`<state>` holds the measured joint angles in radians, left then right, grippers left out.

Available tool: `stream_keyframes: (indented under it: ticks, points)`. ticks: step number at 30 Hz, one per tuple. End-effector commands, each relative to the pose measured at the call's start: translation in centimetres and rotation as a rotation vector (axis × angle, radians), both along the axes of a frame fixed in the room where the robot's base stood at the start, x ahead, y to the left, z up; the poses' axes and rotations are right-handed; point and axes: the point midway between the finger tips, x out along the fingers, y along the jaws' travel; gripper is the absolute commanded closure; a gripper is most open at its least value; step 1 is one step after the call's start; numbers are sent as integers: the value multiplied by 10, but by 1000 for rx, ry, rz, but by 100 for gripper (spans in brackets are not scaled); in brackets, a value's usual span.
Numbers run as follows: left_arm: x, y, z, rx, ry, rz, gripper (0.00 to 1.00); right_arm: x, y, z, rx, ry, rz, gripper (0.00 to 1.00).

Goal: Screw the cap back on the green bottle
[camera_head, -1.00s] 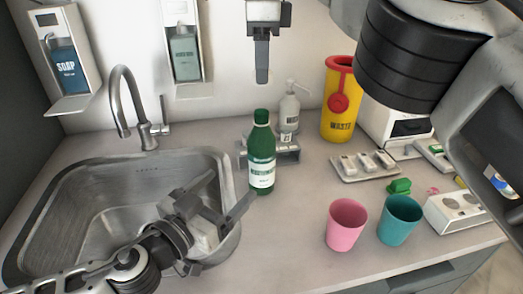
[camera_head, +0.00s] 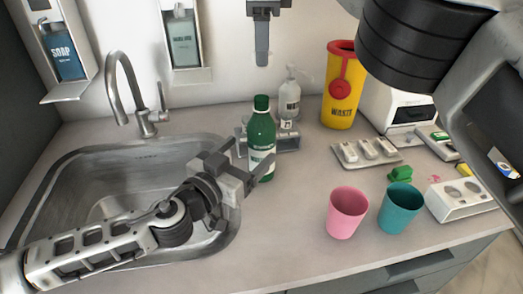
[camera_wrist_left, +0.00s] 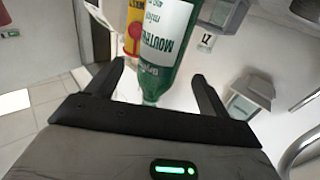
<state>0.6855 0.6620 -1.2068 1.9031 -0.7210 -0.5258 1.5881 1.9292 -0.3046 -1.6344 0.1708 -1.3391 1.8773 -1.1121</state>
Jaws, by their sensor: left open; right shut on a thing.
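The green bottle (camera_head: 262,130) with a white label stands upright on the counter, right of the sink. My left gripper (camera_head: 248,157) is open, close to the bottle's lower left side in the head view. In the left wrist view the bottle (camera_wrist_left: 168,45) appears upside down, its narrow end between the open fingers (camera_wrist_left: 158,70); I cannot tell whether they touch. My right gripper (camera_head: 262,42) points down at the top, above and behind the bottle. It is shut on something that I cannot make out. No separate cap is recognisable.
A steel sink (camera_head: 75,185) with a tap (camera_head: 145,115) is at left. A pump bottle (camera_head: 289,98) stands behind the green bottle. A pink cup (camera_head: 346,212), teal cup (camera_head: 398,207), tray (camera_head: 365,160) and yellow waste bin (camera_head: 340,90) stand at right.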

Motion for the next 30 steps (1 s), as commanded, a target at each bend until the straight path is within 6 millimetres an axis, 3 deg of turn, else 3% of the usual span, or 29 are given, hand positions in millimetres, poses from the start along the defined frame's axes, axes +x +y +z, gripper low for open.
stream_keyframes:
  ticks: [3,9,22,30]
  points:
    - [19,-13,1,1,-3,-1,20,0,0,0,0,0,0,91]
    - [39,-26,0,1,1,0,20,0,0,0,0,0,0,91]
    - [45,-30,-1,0,2,0,20,0,0,0,0,0,0,91]
    - [45,-30,-1,0,2,0,87,0,0,0,0,0,0,91]
